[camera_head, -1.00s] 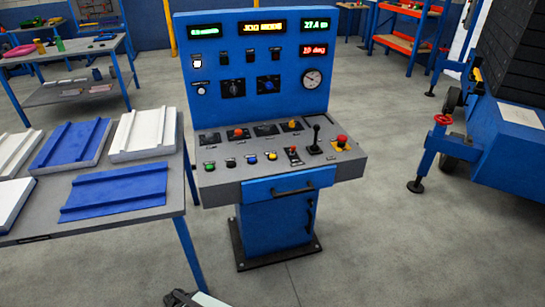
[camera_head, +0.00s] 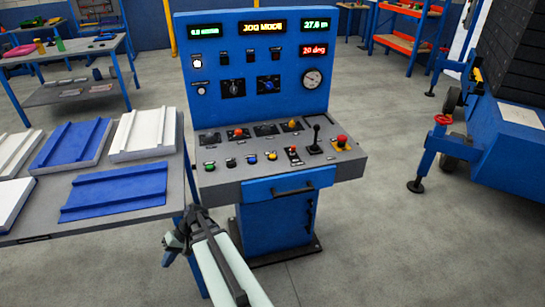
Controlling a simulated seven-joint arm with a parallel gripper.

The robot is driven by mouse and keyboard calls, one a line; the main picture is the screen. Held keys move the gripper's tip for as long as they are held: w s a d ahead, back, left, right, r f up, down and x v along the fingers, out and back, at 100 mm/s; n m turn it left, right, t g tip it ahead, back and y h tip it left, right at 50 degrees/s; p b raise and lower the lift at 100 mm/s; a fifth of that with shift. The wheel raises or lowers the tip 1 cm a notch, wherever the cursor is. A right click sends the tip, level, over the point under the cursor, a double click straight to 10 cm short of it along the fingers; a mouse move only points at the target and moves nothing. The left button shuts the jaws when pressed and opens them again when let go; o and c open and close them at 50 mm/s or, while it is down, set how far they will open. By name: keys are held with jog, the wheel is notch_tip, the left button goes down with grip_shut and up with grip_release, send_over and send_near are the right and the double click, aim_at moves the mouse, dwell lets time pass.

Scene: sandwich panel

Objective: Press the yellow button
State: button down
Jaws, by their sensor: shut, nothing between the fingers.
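The yellow button (camera_head: 272,156) is a small round cap on the sloping grey desk of the blue control console, at the right end of a row with green, black and blue buttons. It is in plain view with nothing over it. My gripper (camera_head: 168,259) is small and dark at the end of my arm, low and left of the console, near the front right corner of the workbench. It is shut and empty, well apart from the button; its fingertips are hard to make out.
The console (camera_head: 278,220) also carries a joystick (camera_head: 315,138) and a red mushroom button (camera_head: 342,141) to the right of the yellow button. A drawer handle juts from its front. The workbench (camera_head: 50,228) with blue and white panels stands left. Open floor lies to the right.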

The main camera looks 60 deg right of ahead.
aim_at(275, 156)
jog(key=w+d+r+m+t, duration=0.1)
jog(key=w+d+r+t, duration=0.15)
jog(key=d+r, duration=0.55)
jog(key=w+d+r+t, duration=0.1)
jog(key=d+r+t, duration=0.2)
jog(key=d+r, duration=0.55)
jog(key=s+d+r+h, duration=0.1)
jog(key=d, duration=0.5)
jog(key=s+d+r+m+h, duration=0.1)
jog(key=s+d+h, duration=0.1)
jog(key=d, duration=0.5)
jog(key=s+d+r+m+h, duration=0.1)
jog(key=d+h, duration=0.1)
jog(key=d, duration=0.5)
jog(key=shift+s, duration=0.25)
jog(key=s+d+r+m+h, duration=0.1)
jog(key=s+d+r+h, duration=0.1)
jog(key=s+d, duration=0.3)
jog(key=s+d+r+h, duration=0.2)
jog(key=s+d+r, duration=0.3)
jog(key=d, duration=0.8)
jog(key=shift+s+d+m, duration=0.3)
jog(key=shift+s+m, duration=0.1)
jog(key=shift+s, duration=0.1)
jog(key=shift+f, duration=0.15)
jog(key=shift+f, duration=4.3)
jog(key=shift+f, duration=0.25)
